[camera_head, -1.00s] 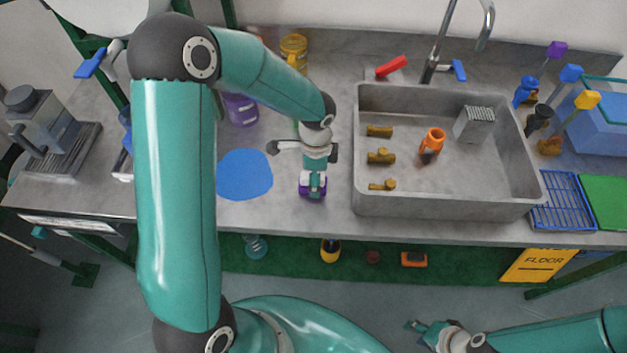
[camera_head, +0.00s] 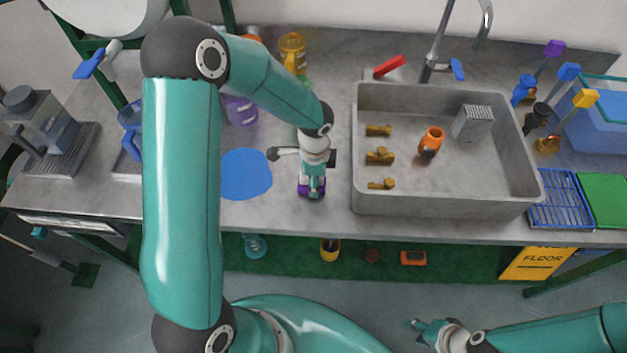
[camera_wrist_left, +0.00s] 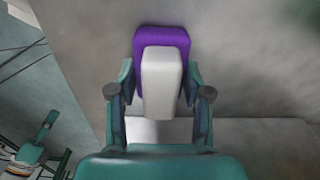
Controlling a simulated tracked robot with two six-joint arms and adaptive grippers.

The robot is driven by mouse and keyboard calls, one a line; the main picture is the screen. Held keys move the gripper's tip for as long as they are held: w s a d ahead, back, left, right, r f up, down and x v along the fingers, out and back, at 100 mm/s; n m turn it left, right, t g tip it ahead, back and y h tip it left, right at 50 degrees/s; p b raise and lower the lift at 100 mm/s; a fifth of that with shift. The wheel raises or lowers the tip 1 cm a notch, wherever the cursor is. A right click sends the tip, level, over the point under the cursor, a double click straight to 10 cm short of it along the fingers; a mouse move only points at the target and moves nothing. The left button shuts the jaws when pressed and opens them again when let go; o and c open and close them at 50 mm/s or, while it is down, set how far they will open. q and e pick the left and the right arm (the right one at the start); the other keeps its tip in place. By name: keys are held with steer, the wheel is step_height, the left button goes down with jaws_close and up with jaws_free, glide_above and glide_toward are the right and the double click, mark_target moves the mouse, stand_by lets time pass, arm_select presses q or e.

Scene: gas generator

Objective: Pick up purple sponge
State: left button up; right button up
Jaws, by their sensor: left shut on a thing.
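The purple sponge (camera_head: 311,189) is at the front of the grey counter, left of the sink. My left gripper (camera_head: 312,183) points down over it, and its fingers are closed on it. In the left wrist view, the sponge (camera_wrist_left: 160,36) shows a purple layer with a white block (camera_wrist_left: 162,85) on its near side. The fingers of my left gripper (camera_wrist_left: 160,100) press on both sides of it. I cannot tell whether the sponge is clear of the counter. My right gripper (camera_head: 432,330) is low at the bottom right, away from the counter; its fingers are too small to judge.
The sink (camera_head: 450,200) holds an orange bottle (camera_head: 431,141), several brass fittings and a grey ribbed block (camera_head: 473,122). A blue round mat (camera_head: 246,174) lies left of the sponge. A blue rack (camera_head: 562,199) and a green board (camera_head: 604,201) lie right of the sink.

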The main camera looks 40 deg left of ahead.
arm_select(q)
steer(key=shift+r, duration=0.1)
step_height(320, 180, up, 20)
steer(key=shift+b, duration=0.3)
